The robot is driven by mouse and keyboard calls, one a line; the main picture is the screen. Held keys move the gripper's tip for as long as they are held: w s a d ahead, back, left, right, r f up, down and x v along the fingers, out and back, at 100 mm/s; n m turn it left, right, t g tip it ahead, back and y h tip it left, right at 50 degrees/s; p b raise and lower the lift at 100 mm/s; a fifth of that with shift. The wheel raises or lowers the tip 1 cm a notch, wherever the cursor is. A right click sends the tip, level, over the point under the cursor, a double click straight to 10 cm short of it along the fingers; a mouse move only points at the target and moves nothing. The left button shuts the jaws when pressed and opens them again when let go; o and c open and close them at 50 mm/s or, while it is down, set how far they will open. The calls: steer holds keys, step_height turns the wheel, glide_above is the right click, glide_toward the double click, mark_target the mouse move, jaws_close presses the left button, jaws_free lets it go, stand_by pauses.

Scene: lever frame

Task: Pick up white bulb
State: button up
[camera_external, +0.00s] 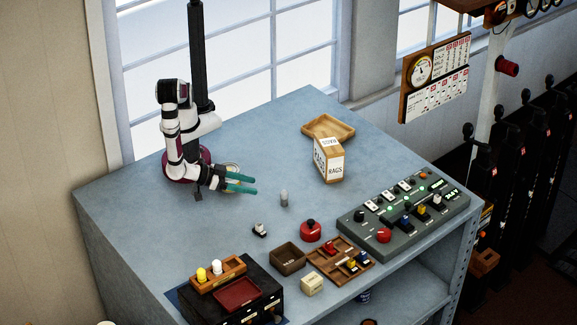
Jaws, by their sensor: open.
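The white bulb (216,266) stands upright in a wooden holder (232,271) on top of the black drawer cabinet at the front left. A yellow bulb (201,274) stands just left of it in the same holder. My gripper (252,183) has teal fingers, is open and empty, and points right above the table near my base. It is well behind the white bulb and apart from it. The bulb's lower part is hidden in the holder.
The black cabinet (268,284) carries a red tray (237,294). A grey upright piece (284,198) stands near my gripper. A brown box (288,258), red round object (311,231), rags box (328,160) and control panel (410,213) stand to the right. The table's left side is clear.

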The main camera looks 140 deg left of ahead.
steer(key=shift+c, duration=0.2)
steer(key=w+d+m+t+h, duration=0.2)
steer(key=w+d+m+h, duration=0.15)
steer(key=w+d, duration=0.25)
steer(key=m+t+h, duration=0.4)
steer(key=m+h, duration=0.7)
steer(key=h, duration=0.1)
glide_toward(217, 263)
steer(key=shift+m, duration=0.25)
steer(key=x, duration=0.3)
steer(key=f+x, duration=0.1)
steer(key=x, duration=0.6)
steer(key=shift+s+a+f, duration=0.1)
steer(key=shift+s+f, duration=0.1)
jaws_close()
